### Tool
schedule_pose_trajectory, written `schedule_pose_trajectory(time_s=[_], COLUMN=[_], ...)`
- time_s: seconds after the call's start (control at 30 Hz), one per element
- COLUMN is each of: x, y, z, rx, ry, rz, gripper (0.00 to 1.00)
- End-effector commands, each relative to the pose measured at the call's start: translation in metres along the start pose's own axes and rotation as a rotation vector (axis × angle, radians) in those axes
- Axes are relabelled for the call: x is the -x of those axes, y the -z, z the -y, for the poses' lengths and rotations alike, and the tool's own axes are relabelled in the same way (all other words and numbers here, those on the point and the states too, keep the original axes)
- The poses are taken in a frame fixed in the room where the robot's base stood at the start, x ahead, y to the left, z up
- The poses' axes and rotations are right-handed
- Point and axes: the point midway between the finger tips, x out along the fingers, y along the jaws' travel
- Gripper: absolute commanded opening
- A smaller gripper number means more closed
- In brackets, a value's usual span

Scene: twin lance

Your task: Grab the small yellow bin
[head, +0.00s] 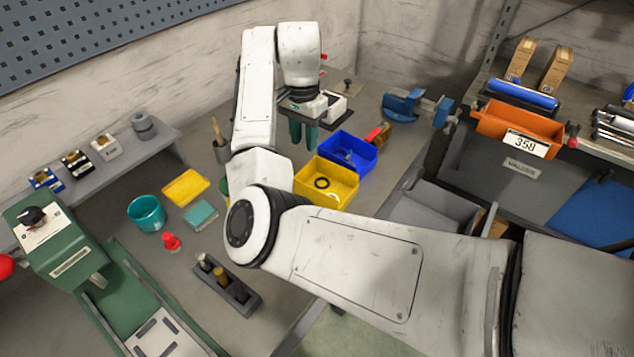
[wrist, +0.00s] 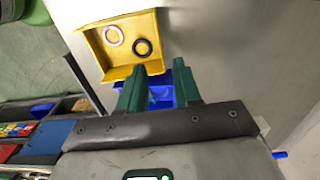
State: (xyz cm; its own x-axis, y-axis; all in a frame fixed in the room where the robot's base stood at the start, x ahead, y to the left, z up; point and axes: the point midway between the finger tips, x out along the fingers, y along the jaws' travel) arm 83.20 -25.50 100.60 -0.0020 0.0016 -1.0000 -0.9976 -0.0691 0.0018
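The small yellow bin (head: 333,200) sits on the workbench, in front of a blue bin (head: 366,160). It holds a dark ring, and in the wrist view the yellow bin (wrist: 122,72) shows a pale ring and a dark ring inside. My gripper (head: 303,143) has green fingers that point down, above the bench and behind and left of the yellow bin in the head view. In the wrist view my gripper (wrist: 160,66) is open and empty, its fingertips near the bin's rim in the picture. The blue bin is partly hidden behind the fingers there.
A teal bowl (head: 146,214), a yellow tray (head: 186,187), a red knob-like piece (head: 171,243) and a dark holder (head: 228,286) stand to the left. A blue vise (head: 402,104) is at the back right. An orange bin (head: 514,127) is on the right.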

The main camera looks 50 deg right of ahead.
Motion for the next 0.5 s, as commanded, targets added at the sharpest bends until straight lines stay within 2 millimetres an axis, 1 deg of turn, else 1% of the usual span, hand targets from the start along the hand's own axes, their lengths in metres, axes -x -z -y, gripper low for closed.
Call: schedule_pose_trajectory(time_s=[0.03,0.1,0.2,0.43,0.5], x=[-0.009,-0.020,-0.033,-0.050,-0.057], y=[-0.001,-0.001,-0.001,0.000,-0.001], z=[-0.001,-0.001,0.000,0.000,-0.001], rx=[0.001,0.002,0.003,0.003,0.003], ry=[-0.003,-0.003,-0.002,-0.001,-0.002], rz=[0.001,0.001,0.000,-0.001,0.000], gripper=[0.33,0.33,0.33,0.33,0.33])
